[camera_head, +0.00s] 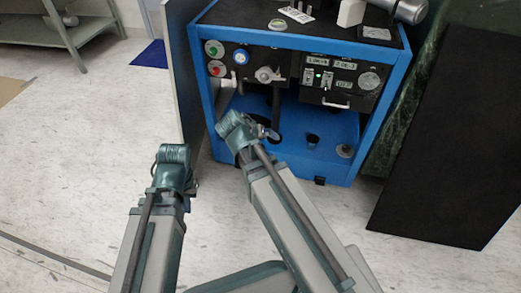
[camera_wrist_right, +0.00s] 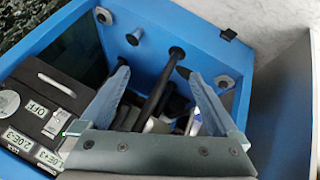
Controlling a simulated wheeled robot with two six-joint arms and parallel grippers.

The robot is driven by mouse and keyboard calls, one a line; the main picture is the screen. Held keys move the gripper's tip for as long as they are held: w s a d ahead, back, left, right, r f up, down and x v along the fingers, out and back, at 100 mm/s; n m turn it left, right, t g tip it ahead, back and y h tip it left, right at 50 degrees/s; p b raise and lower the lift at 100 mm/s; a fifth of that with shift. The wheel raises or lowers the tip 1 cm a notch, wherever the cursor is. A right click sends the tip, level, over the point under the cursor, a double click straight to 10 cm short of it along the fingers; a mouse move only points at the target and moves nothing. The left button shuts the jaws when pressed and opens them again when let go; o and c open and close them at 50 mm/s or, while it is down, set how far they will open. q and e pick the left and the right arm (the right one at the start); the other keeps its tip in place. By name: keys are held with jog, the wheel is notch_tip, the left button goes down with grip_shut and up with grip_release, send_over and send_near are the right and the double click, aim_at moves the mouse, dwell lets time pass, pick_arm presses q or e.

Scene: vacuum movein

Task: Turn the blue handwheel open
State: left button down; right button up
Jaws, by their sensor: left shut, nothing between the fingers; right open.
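I cannot make out a clearly blue handwheel; it may be hidden. A pale grey handle (camera_head: 268,75) sticks out of the front panel of the blue cabinet (camera_head: 340,146), with a dark pipe below it. My right gripper (camera_head: 270,133) is at the cabinet's open lower front. In the right wrist view the right gripper (camera_wrist_right: 160,76) is open, with dark pipes and pale parts showing beyond and between its fingers. I cannot tell whether it touches anything. My left gripper (camera_head: 190,186) is low in front of the cabinet's left side, over the floor, shut and empty.
A grey side panel (camera_head: 184,60) stands left of the cabinet, a black board (camera_head: 450,140) right. The floor (camera_head: 75,130) at left is mostly clear.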

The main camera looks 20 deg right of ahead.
jog(key=shift+s+a+f+n+g+y+p, duration=0.15)
jog(key=shift+s+a+f+n+g+y, duration=0.15)
jog(key=shift+s, duration=0.25)
jog(key=shift+s+a+f+n+g+y+p, duration=0.15)
jog(key=shift+s+a+f+g+y, duration=0.15)
jog(key=shift+s+y, duration=0.2)
jog(key=shift+s+a+f+n+g+y+p, duration=0.15)
jog(key=shift+s+a+f+n+g+y, duration=0.15)
jog(key=shift+s, duration=0.25)
jog(key=shift+r, duration=0.1)
jog(key=n+t+h+b, duration=0.1)
jog(key=n+t+h, duration=0.35)
jog(key=t, duration=0.75)
send_near(240, 58)
jog(key=shift+m+h, duration=0.75)
jog(key=shift+m, duration=0.15)
jog(key=x, duration=0.9)
jog(key=shift+w+a+f, duration=0.25)
jog(key=shift+f, duration=0.05)
